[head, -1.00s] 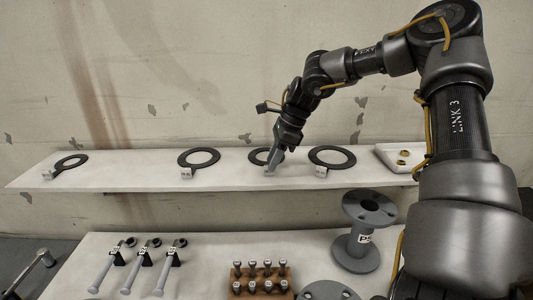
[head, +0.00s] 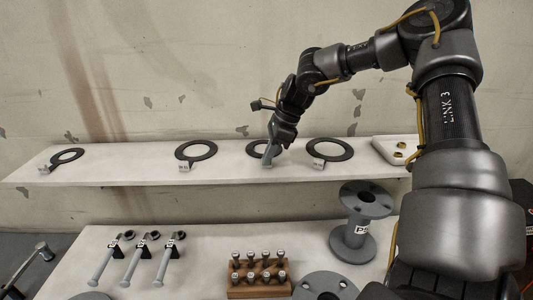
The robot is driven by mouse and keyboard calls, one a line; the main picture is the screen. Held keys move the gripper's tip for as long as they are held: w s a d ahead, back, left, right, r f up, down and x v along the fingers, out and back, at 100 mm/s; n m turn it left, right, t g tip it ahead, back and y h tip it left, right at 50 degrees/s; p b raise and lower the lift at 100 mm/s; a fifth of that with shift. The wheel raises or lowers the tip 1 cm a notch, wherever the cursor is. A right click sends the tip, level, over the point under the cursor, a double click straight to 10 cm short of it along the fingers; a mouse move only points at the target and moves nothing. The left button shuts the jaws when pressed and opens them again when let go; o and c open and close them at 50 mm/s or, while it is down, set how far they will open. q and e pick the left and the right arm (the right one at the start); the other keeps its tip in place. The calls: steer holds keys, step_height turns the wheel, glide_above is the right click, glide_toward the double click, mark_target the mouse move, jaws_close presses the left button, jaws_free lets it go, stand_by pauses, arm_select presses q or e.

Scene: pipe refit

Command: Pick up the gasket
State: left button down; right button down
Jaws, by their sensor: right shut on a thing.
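Several dark ring gaskets with small white tags lie on a pale shelf (head: 120,174) along the wall. One gasket (head: 257,149) is partly hidden behind my right gripper (head: 268,160). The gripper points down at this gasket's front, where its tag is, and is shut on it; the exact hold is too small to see. The other gaskets lie at the far left (head: 67,156), left of the gripper (head: 196,150) and right of it (head: 330,149). My left gripper is not in view.
A white tray (head: 384,153) with brass nuts stands at the shelf's right end. Below, a table (head: 205,245) carries a grey flanged spool (head: 355,230), a wooden block with bolts (head: 258,292), and several wrench-like tools (head: 139,264). My right arm covers the right side.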

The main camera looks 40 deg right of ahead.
steer(key=shift+w+d+r, duration=0.1)
steer(key=shift+r, duration=0.4)
step_height(320, 180, up, 17)
steer(key=b, duration=0.2)
